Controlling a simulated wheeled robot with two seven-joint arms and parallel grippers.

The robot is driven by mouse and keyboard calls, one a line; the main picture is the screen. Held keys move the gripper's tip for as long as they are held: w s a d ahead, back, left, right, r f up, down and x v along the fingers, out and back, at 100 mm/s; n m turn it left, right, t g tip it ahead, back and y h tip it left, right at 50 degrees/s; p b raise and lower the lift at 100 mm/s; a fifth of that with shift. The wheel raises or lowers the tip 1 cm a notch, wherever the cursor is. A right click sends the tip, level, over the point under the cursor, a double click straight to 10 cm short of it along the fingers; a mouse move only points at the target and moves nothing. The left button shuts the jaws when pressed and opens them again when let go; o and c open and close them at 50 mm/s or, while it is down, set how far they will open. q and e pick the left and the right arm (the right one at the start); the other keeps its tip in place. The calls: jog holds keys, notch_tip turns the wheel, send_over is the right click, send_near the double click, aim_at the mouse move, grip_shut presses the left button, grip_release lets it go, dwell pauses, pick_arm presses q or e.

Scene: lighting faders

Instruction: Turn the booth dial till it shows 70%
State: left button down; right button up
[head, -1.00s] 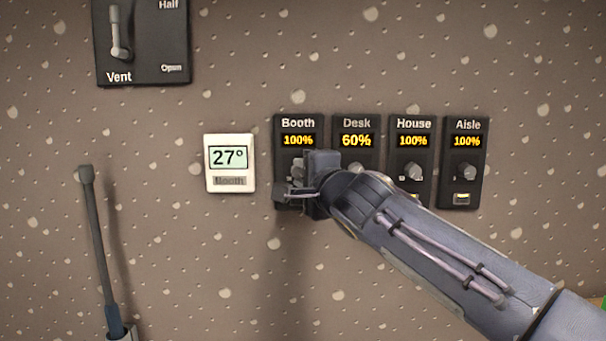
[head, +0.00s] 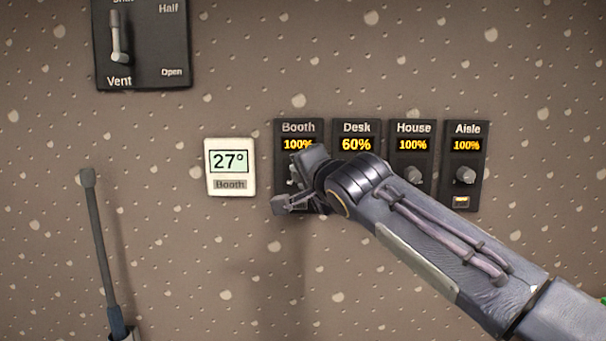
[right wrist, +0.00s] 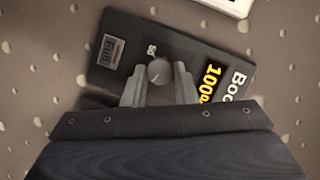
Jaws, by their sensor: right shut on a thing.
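The booth panel (head: 298,127) is a dark plate on the wall, and its yellow display (head: 298,144) reads 100%. My right gripper (head: 294,184) is in front of its lower part and hides most of the dial in the head view. In the right wrist view, the round grey booth dial (right wrist: 159,72) sits between the two fingers of my right gripper (right wrist: 159,85), which is shut on it. The panel appears turned in that view, and its display (right wrist: 209,80) is partly covered by a finger. My left gripper is not in view.
Desk (head: 356,127), House (head: 413,128) and Aisle (head: 467,129) panels stand close on the right, reading 60%, 100% and 100%. My right forearm crosses the lower Desk and House panels. A white 27° thermostat (head: 230,167) is on the left. A thin dark rod (head: 97,240) stands farther left.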

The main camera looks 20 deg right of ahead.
jog(key=n+g+h+p, duration=0.1)
jog(key=n+h, duration=0.2)
jog(key=n, duration=0.2)
jog(key=a+n+g+h+p, duration=0.1)
jog(key=n+h, duration=0.2)
jog(key=n, duration=0.1)
jog(key=n+g+h+p, duration=0.1)
jog(key=n+h+p, duration=0.1)
jog(key=n, duration=0.3)
jog(key=shift+w+a+n+g+h, duration=0.2)
jog(key=shift+a+n+g+h, duration=0.1)
jog(key=shift+h, duration=0.2)
jog(key=n+h, duration=0.1)
jog(key=n, duration=0.1)
jog(key=shift+n, duration=0.3)
jog(key=shift+f+n+h+b, duration=0.1)
jog(key=shift+n+h+b, duration=0.45)
jog(key=shift+n, duration=0.45)
jog(key=shift+h, duration=0.25)
jog(key=o, duration=1)
